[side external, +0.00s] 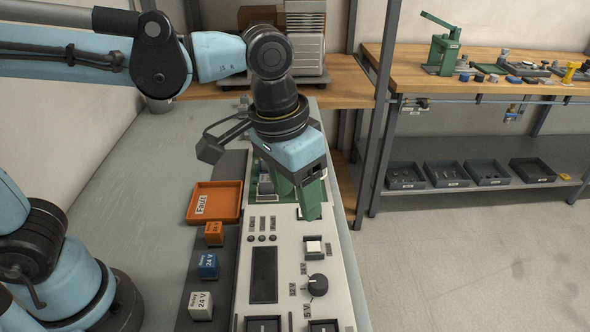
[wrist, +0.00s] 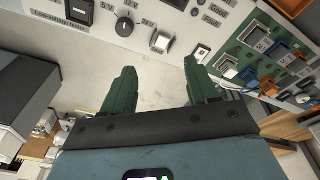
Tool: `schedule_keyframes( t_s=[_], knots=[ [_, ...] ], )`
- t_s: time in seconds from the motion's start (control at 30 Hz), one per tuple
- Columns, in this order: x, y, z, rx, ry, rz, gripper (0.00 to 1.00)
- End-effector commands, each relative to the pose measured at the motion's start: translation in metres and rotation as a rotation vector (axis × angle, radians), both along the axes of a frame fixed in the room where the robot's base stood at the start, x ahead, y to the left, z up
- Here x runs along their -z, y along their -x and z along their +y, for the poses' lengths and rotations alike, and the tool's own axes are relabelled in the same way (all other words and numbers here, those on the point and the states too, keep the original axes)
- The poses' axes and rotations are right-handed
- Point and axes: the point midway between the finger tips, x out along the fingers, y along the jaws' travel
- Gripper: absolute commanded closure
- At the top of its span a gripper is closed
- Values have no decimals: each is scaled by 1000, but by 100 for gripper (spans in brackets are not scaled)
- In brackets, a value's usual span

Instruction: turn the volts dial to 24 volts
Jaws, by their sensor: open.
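The volts dial (side external: 317,282) is a black round knob on the light control panel (side external: 280,220), with 5 V, 12 V and 24 V printed around its left side in the side external view. It also shows at the top of the wrist view (wrist: 124,26). Which label its pointer faces is too small to tell. My gripper (side external: 308,212) has green fingers and is over the far part of the panel, beyond the dial and the white button. In the wrist view its fingers (wrist: 159,66) are apart with nothing between them, and the dial lies ahead of the left finger.
A white square button (side external: 313,247) sits beyond the dial, and a dark display (side external: 264,275) lies left of it. Orange (side external: 214,233), blue (side external: 208,265) and white (side external: 201,305) relay blocks stand left of the panel. An orange Fault tray (side external: 238,203) lies behind them.

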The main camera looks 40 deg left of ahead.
Motion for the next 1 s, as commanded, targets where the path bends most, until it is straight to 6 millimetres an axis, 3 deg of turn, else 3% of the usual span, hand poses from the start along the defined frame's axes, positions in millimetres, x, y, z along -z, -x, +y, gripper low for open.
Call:
schedule_keyframes(
  t_s=[0.03,0.1,0.3,0.57,1.0],
  knots=[
    [-1,3,-19,26,-17,33,41],
    [-1,8,-37,43,-39,74,41],
    [1,18,-64,67,-81,131,41],
    [18,19,-66,67,-85,138,41],
    [83,19,-66,67,-84,137,41]
  ],
)
